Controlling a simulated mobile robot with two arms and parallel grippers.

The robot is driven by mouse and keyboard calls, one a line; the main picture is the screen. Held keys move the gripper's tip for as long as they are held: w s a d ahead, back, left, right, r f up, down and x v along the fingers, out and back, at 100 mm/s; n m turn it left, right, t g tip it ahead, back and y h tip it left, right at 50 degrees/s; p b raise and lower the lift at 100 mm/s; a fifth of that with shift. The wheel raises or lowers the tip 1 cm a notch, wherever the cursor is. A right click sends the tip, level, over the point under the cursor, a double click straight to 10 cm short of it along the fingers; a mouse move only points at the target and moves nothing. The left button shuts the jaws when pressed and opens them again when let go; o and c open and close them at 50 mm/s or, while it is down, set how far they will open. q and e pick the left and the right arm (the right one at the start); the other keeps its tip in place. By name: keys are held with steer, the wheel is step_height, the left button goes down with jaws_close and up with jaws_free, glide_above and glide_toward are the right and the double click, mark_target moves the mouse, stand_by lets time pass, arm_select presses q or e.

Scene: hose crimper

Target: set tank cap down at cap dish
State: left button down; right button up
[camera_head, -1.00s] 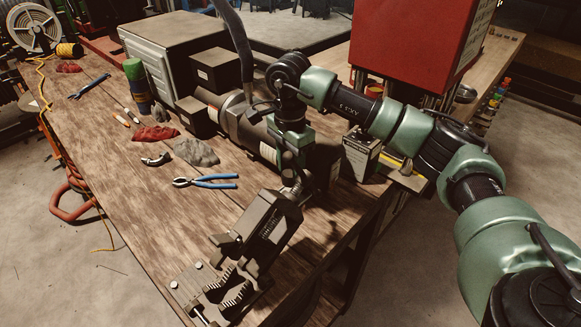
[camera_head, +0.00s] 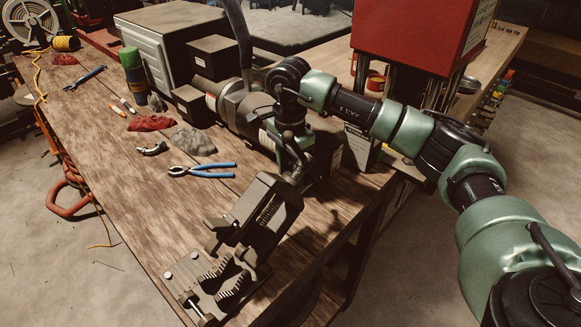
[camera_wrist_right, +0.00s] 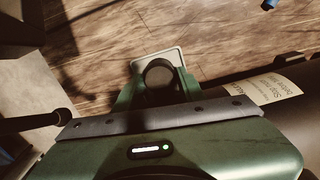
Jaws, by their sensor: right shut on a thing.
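My right gripper (camera_wrist_right: 158,84) is shut on the tank cap (camera_wrist_right: 159,74), a dark round ring between its two green fingers. In the right wrist view a pale, square-cornered dish (camera_wrist_right: 174,54) shows just behind and below the cap, over the wooden bench. The cap overlaps the dish in the picture; I cannot tell whether they touch. In the head view my right arm comes in from the right and its wrist hangs over the bench, between the motor and the vise-like tool. The cap and the dish cannot be made out there. My left gripper is in neither view.
A vise-like tool (camera_head: 262,215) stands on the front of the bench. A dark cylindrical motor (camera_head: 235,105) lies close behind my wrist. Blue-handled pliers (camera_head: 205,171), red and grey rags lie to the left. A red machine (camera_head: 415,40) stands at the back right.

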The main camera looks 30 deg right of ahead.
steer(key=shift+f, duration=0.45)
stand_by(0.3)
steer(key=o, duration=1.3)
step_height(320, 180, up, 7)
steer(key=shift+w+r+b, duration=0.1)
steer(key=shift+r+b, duration=0.1)
steer(key=shift+b, duration=0.7)
steer(key=shift+r, duration=0.25)
